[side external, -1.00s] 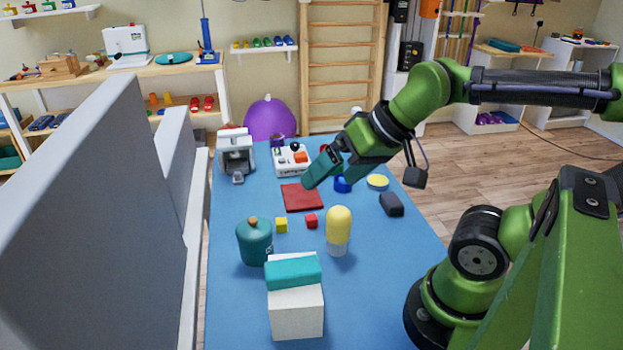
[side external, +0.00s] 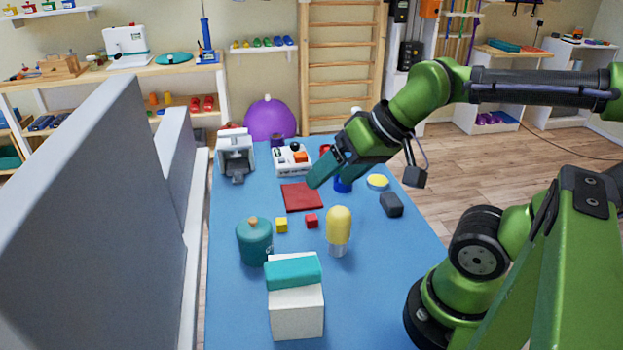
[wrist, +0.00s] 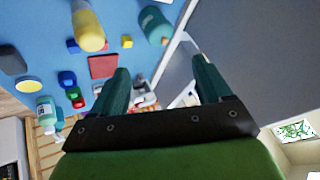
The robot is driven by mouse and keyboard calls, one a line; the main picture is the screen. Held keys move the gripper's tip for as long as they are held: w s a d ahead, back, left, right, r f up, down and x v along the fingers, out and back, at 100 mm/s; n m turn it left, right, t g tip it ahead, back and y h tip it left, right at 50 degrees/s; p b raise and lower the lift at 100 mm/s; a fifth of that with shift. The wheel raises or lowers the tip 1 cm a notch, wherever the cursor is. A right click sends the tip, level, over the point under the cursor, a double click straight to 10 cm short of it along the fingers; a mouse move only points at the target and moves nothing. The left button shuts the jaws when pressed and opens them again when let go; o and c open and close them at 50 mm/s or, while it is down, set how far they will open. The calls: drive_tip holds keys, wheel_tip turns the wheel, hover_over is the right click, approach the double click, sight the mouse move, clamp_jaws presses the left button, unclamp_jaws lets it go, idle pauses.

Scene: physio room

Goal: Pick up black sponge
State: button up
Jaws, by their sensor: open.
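The black sponge (side external: 391,204) is a dark block lying on the blue table, right of the middle. In the wrist view it shows as a dark block (wrist: 12,62) at the left edge. My gripper (side external: 328,178) is open and empty. It hangs above the table near the red cloth, up and to the left of the sponge in the side view, and apart from it. In the wrist view both green fingers (wrist: 161,72) are spread, with nothing between them.
A yellow-topped bottle (side external: 338,230), red cube (side external: 312,221), yellow cube (side external: 281,225) and teal jar (side external: 254,242) stand in front. A red cloth (side external: 300,197), blue cup (side external: 343,185) and yellow-topped disc (side external: 377,182) lie nearby. The table right of the bottle is clear.

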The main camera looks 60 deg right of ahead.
drive_tip(key=shift+d, duration=0.1)
drive_tip(key=m+g+h, duration=0.2)
drive_tip(key=m+g, duration=0.3)
drive_tip(key=g, duration=0.2)
hover_over(392, 199)
wheel_tip(392, 199, down, 7)
drive_tip(key=f, duration=1.1)
drive_tip(key=shift+w+a+f, duration=0.1)
drive_tip(key=shift+a+f, duration=0.05)
drive_tip(key=shift+a, duration=0.05)
drive_tip(key=f, duration=0.5)
drive_tip(key=shift+d+f, duration=0.15)
drive_tip(key=shift+d, duration=0.05)
drive_tip(key=c, duration=1.1)
